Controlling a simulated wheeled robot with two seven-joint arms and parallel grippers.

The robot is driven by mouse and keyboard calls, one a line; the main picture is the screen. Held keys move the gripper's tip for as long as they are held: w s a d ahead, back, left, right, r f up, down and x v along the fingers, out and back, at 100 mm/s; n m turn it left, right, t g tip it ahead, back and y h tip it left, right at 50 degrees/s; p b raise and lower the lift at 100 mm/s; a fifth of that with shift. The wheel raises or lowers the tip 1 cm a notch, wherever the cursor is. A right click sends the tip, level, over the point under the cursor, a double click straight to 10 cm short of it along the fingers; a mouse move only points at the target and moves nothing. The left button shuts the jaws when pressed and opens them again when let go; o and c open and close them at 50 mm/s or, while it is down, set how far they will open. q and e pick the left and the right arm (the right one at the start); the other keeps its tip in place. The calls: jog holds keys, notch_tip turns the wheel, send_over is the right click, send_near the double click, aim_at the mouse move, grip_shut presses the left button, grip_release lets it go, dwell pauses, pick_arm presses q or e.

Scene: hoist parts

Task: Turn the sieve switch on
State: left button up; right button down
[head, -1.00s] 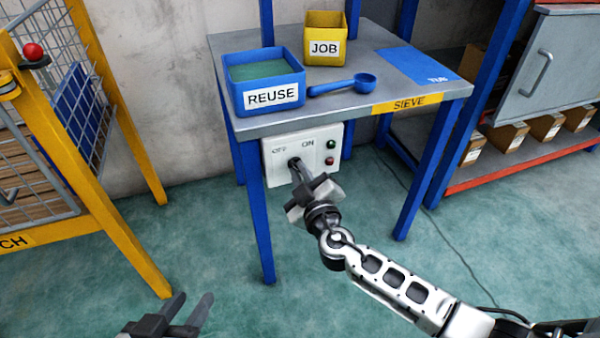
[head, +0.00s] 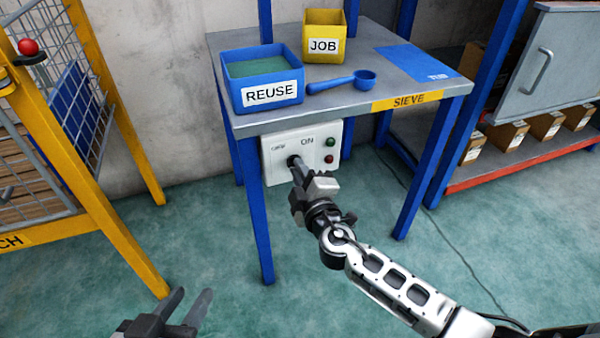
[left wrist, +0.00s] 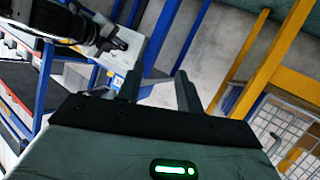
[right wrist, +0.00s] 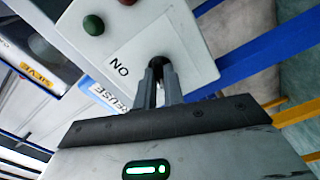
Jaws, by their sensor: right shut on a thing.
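The sieve switch box (head: 316,167) is a white panel under the front edge of the sieve table (head: 345,110). It carries OFF and ON labels, a green and a red button, and a dark knob. It also fills the top of the right wrist view (right wrist: 132,45). My right gripper (head: 297,168) is shut on the switch knob (right wrist: 158,64), which its fingers partly hide. The knob's exact pointing direction is hard to tell. My left gripper (head: 192,310) is open and empty, low at the bottom left, away from the table.
A blue REUSE bin (head: 262,95), a yellow JOB bin (head: 324,45) and a blue scoop (head: 345,83) stand on the table. A yellow-framed cage (head: 120,245) is at the left. A grey cabinet (head: 550,65) is at the right. Floor in front is clear.

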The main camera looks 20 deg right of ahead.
pick_arm(q)
jog(key=shift+w+a+f+p, duration=0.15)
jog(key=shift+w+a+p, duration=0.05)
jog(key=shift+p, duration=0.35)
pick_arm(e)
jog(key=n, duration=1)
jog(key=shift+r, duration=0.1)
pick_arm(q)
jog(key=shift+s+f+g, duration=0.1)
jog(key=shift+f+g, duration=0.15)
jog(key=shift+g, duration=0.05)
pick_arm(e)
jog(key=c, duration=1.5)
grip_release()
jog(key=shift+w, duration=0.1)
pick_arm(q)
jog(key=shift+r, duration=0.1)
